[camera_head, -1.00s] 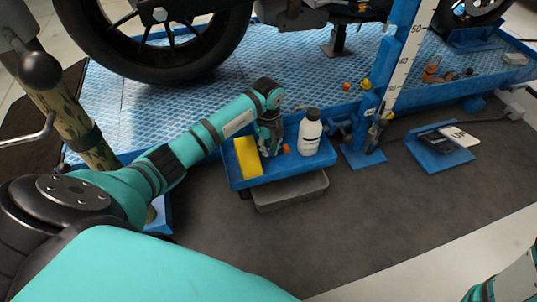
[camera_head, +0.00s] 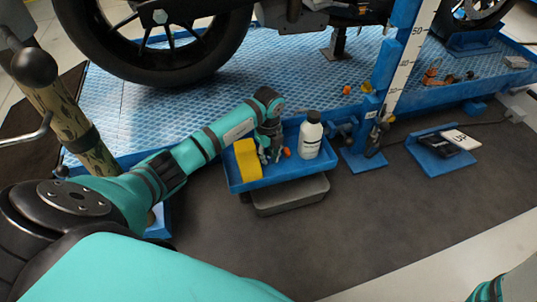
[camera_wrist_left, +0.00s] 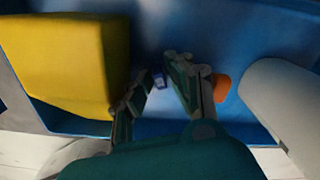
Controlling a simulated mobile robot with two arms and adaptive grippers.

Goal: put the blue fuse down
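The blue fuse (camera_wrist_left: 159,78) is a tiny blue piece in the left wrist view. It appears to lie on the floor of the blue tray (camera_wrist_left: 215,25), between the spread fingertips of my left gripper (camera_wrist_left: 157,72), with a gap showing beside it. In the head view my left gripper (camera_head: 270,153) reaches down into the blue tray (camera_head: 278,174), fingers apart. The fuse is too small to make out there. My right gripper is outside the head view; only a bit of teal arm shows at the bottom right.
In the tray, a yellow block (camera_head: 247,159) stands left of the gripper. An orange piece (camera_head: 287,152) and a white bottle (camera_head: 311,136) are close on its right. The motorcycle lift (camera_head: 150,108) is behind. A blue stand (camera_head: 432,158) is at right.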

